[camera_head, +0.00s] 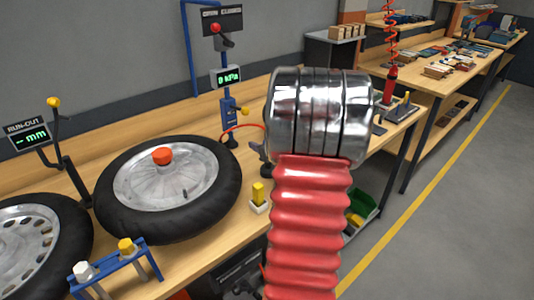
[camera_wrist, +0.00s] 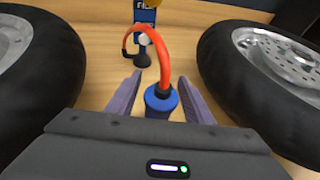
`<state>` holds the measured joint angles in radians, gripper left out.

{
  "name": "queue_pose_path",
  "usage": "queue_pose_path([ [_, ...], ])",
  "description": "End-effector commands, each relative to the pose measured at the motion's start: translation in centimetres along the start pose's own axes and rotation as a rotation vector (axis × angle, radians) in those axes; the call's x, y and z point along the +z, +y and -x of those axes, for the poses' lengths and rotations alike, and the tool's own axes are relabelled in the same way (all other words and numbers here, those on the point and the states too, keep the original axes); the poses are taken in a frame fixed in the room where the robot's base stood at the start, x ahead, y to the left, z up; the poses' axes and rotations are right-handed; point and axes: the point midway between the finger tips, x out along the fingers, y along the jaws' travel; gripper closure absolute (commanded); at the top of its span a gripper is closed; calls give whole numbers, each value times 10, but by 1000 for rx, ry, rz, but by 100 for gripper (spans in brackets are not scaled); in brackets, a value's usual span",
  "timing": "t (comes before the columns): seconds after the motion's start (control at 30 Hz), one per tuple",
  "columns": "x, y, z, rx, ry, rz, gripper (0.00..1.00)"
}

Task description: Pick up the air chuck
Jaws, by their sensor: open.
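The air chuck (camera_wrist: 160,99), a blue cylinder with a dark top opening and a red hose rising from it, stands between the fingers of my gripper (camera_wrist: 159,80) in the wrist view. My gripper is open, one finger on each side of the chuck, with a small gap visible on both sides. The chuck's lower end is hidden by the gripper body. The red hose (camera_wrist: 160,45) arches up and left towards a blue stand (camera_wrist: 144,12). In the head view my arm hides the gripper and the chuck; part of the hose (camera_head: 240,128) shows beside the gauge stand (camera_head: 228,110).
Tyred wheels flank the gripper closely, left (camera_wrist: 35,75) and right (camera_wrist: 250,75). In the head view a wheel (camera_head: 222,190) lies on the wooden bench, with a blue rack (camera_head: 112,262) in front. A yellow-topped block (camera_head: 259,197) stands near the bench edge.

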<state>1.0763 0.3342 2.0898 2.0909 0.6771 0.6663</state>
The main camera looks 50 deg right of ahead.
Motion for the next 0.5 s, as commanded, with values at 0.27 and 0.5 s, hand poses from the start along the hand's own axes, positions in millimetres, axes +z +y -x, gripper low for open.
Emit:
queue_pose_path([
  [0.27, 0, 0, 0, 0, 0, 0, 53],
  [0.5, 0, 0, 0, 0, 0, 1, 53],
])
